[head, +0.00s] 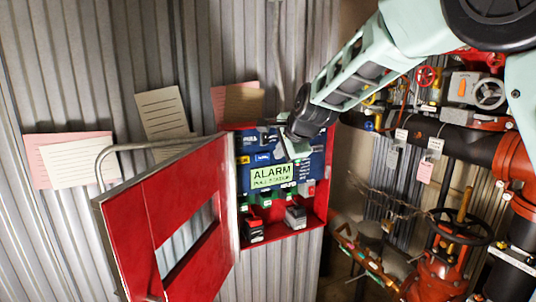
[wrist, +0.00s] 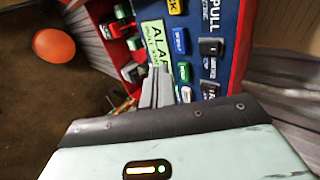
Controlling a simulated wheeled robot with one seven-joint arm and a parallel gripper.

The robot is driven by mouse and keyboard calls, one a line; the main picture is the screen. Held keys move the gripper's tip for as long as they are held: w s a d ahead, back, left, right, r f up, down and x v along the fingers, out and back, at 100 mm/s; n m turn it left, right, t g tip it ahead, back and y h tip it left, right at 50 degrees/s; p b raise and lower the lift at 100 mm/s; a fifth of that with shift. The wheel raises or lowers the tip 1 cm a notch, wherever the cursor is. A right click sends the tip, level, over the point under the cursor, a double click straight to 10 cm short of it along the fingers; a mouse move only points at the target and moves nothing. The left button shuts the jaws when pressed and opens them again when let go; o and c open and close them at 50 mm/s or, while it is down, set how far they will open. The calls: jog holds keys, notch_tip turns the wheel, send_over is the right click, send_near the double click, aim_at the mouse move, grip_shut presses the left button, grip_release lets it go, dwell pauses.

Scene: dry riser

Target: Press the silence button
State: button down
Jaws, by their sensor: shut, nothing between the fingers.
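A blue alarm panel (head: 315,165) sits inside an open red cabinet (head: 318,216) on the corrugated wall. It carries a pale green "ALARM" sign (head: 272,175) and several small labelled controls. My gripper (head: 297,148) is shut and empty in front of the panel's upper part, hiding some controls. In the wrist view its fingers (wrist: 160,86) point at the panel, overlapping the edge of the ALARM sign (wrist: 155,45). A black control (wrist: 210,46), a blue label (wrist: 180,41) and a green label (wrist: 184,72) show beside them. I cannot read which is the silence button, nor tell whether the fingers touch anything.
The cabinet's red door (head: 130,231) stands open to the left. Paper notes (head: 162,112) hang on the wall. Red pipes and a black handwheel (head: 460,227) crowd the right side. An orange round object (wrist: 54,46) shows in the wrist view.

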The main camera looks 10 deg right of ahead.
aim_at(264, 160)
jog(key=shift+w+a+f+p, duration=0.35)
jog(key=shift+w+f+p, duration=0.3)
jog(key=shift+w, duration=0.6)
jog(key=shift+w+a+f+p, duration=0.3)
jog(key=shift+w+f+p, duration=0.3)
jog(key=shift+w, duration=0.7)
jog(key=shift+w+a+f+p, duration=0.35)
jog(key=shift+w+f+p, duration=0.3)
jog(key=shift+w, duration=0.6)
jog(key=shift+r, duration=0.1)
